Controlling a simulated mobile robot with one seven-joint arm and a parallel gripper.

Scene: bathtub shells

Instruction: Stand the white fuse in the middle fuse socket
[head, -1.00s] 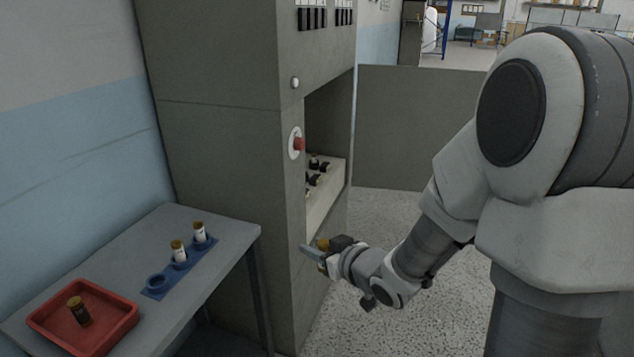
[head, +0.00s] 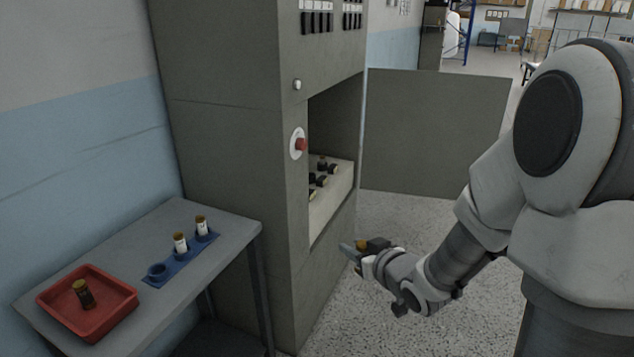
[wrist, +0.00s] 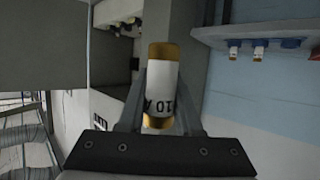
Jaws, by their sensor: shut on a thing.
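The white fuse (wrist: 162,78), with gold end caps and dark print, is between the two fingers of my gripper (wrist: 160,92) in the wrist view. My gripper is shut on it. In the head view my gripper (head: 354,251) is in front of the open cabinet, lower than the socket shelf and apart from it. The fuse is mostly hidden there. The fuse sockets (head: 317,180) are dark holders in a row on a pale shelf inside the cabinet. The nearest is partly hidden by the cabinet's front edge, and I cannot tell the middle socket's details.
The grey cabinet (head: 240,150) has its door (head: 435,130) swung open to the right. A grey table (head: 225,258) at left bears a blue rack (head: 182,267) with two white fuses and one empty hole, and a red tray (head: 110,318) with a dark fuse. Open floor lies right of the cabinet.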

